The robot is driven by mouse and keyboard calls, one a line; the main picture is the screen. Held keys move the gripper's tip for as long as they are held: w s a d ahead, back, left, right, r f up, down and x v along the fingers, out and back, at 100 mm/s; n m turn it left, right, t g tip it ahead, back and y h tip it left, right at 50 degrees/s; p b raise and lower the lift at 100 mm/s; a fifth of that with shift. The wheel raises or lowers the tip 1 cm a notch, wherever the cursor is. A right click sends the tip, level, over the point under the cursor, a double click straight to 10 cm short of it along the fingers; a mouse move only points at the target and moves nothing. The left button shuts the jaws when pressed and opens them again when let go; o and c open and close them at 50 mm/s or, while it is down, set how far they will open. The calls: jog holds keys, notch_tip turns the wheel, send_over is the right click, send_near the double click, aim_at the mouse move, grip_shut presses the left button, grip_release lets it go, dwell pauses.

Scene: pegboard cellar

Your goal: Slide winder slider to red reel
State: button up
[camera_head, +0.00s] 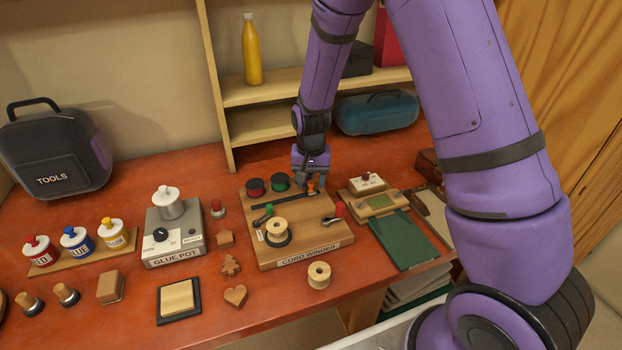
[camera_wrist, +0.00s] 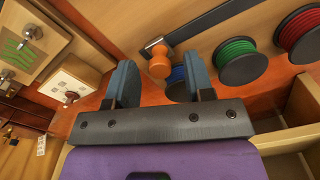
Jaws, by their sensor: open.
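The cord winder (camera_head: 320,238) is a wooden board on the red bench. Its slider has an orange knob (camera_wrist: 160,64) at one end of a dark straight track (camera_wrist: 215,20); the knob also shows in the head view (camera_head: 311,186). The slider is at the blue reel (camera_wrist: 178,86) end. The green reel (camera_wrist: 241,62) is in the middle, and the red reel (camera_wrist: 302,34) is at the far end, to the left in the head view (camera_head: 255,187). My gripper (camera_wrist: 159,72) is open, with the knob showing between its fingers; contact is unclear. The blue reel is partly hidden by a finger.
A glue pot (camera_head: 175,235) stands left of the winder. A small white-topped box (camera_head: 367,184) and a green mat (camera_head: 404,240) lie to its right. Wooden shelves (camera_head: 260,93) rise behind. A loose spool (camera_head: 319,275) stands in front.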

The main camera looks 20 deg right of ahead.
grip_shut()
jog(key=a, duration=1.4)
jog(key=shift+a+r, duration=0.1)
jog(key=shift+a, duration=0.15)
grip_release()
notch_tip(320, 180, up, 11)
